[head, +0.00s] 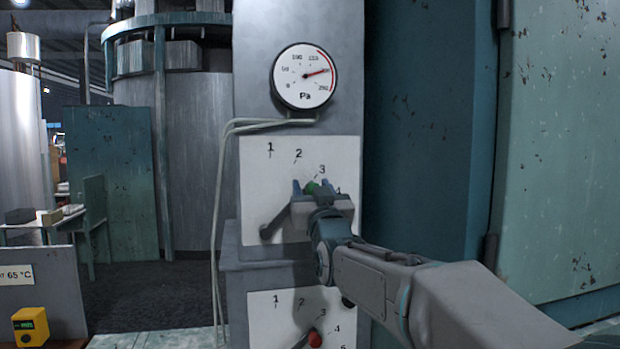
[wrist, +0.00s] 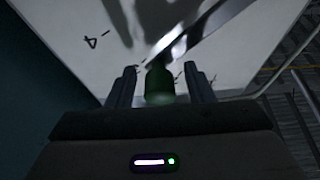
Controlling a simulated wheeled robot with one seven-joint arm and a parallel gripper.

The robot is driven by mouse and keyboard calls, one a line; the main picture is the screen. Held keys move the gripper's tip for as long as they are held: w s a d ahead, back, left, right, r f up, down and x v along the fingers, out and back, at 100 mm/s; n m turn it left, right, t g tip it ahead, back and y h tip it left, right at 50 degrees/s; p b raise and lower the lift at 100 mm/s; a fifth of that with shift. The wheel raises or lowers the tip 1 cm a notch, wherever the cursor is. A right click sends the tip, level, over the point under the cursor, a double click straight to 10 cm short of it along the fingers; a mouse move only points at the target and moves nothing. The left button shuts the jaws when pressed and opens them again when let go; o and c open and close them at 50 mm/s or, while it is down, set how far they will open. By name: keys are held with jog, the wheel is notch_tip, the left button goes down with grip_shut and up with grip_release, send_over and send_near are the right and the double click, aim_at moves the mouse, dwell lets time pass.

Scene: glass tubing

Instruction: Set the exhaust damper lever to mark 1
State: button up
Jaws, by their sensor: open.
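The upper white panel (head: 262,185) carries marks 1, 2, 3 and 4 along an arc. Its lever (head: 276,221) runs from a pivot at lower left up to a green knob (head: 312,187), near marks 3 and 4. The knob also shows in the wrist view (wrist: 160,84). My gripper (head: 306,187) is open, with one finger on each side of the green knob; gaps show on both sides in the wrist view (wrist: 160,87). My gripper and wrist hide part of the lever and the panel's lower right. I see no label naming the damper.
A second white panel (head: 265,310) below has a lever with a red knob (head: 314,339). A round Pa gauge (head: 304,76) hangs above. Pale cables (head: 218,200) run down the column's left side. A teal cabinet (head: 430,130) stands at right.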

jog(key=shift+x, duration=0.8)
jog(key=shift+c, duration=0.3)
grip_shut()
